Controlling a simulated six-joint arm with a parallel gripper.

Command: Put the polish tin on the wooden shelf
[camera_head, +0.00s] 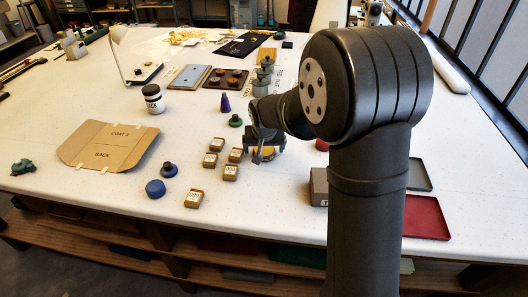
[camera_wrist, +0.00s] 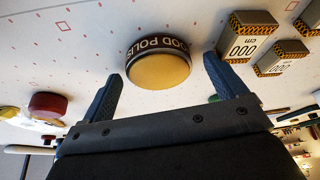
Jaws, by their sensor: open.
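The polish tin (camera_wrist: 158,72) is a round yellow tin with a dark band lettered "OOD POLIS". It stands on the white table between the two fingers of my gripper (camera_wrist: 162,80) in the wrist view. The fingers are open, with a gap on each side of the tin. In the head view the tin (camera_head: 267,154) shows partly behind my gripper (camera_head: 258,150). A wooden shelf (camera_head: 110,238) runs under the table's front edge in the head view; my arm hides part of it.
Several small tan labelled boxes (camera_head: 211,160) stand left of the tin. A blue round lid (camera_head: 155,188) and a cardboard piece (camera_head: 105,147) lie further left. A grey box (camera_head: 318,187) and a red tray (camera_head: 425,217) are to the right.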

